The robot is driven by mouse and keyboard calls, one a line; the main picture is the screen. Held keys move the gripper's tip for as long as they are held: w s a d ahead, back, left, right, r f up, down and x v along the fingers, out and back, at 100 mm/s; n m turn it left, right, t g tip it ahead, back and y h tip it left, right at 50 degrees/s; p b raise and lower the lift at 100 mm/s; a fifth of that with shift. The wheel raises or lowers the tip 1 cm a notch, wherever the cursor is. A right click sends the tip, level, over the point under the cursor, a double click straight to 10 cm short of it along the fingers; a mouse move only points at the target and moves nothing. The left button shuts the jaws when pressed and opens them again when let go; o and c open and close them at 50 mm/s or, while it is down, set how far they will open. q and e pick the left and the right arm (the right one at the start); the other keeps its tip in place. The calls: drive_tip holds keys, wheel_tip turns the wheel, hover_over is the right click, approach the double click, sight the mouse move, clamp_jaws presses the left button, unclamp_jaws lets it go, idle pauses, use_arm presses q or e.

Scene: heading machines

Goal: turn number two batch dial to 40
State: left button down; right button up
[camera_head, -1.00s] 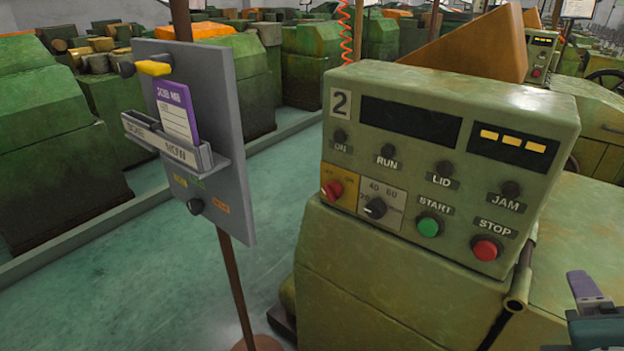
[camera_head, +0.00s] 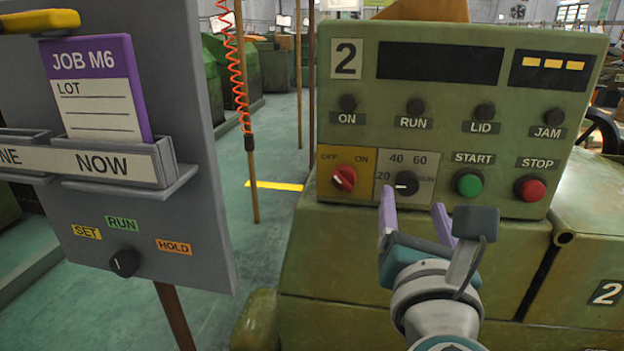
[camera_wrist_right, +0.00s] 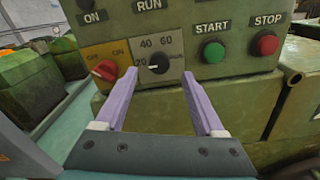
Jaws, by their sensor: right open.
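The number two machine's control panel (camera_head: 345,110) is green with a "2" label (camera_head: 346,59). Its black batch dial (camera_head: 406,184) sits on a grey plate marked 20, 40 and 60. The dial's white mark is on its left side, towards the 20. The dial also shows in the right wrist view (camera_wrist_right: 158,63). My right gripper (camera_head: 414,203) is open, with purple fingers in front of and just below the dial. In the right wrist view its fingertips (camera_wrist_right: 159,74) stand either side of the dial, with nothing between them. My left gripper is not in view.
A red OFF/ON knob (camera_head: 343,178) is close left of the dial. A green START button (camera_head: 468,184) and a red STOP button (camera_head: 530,188) are to its right. A grey job board (camera_head: 205,230) with a card and small selector stands at the left.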

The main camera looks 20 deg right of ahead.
sight(408, 187)
drive_tip(key=shift+x, duration=2.35)
drive_tip(key=shift+c, duration=0.4)
drive_tip(key=shift+a, duration=0.1)
clamp_jaws()
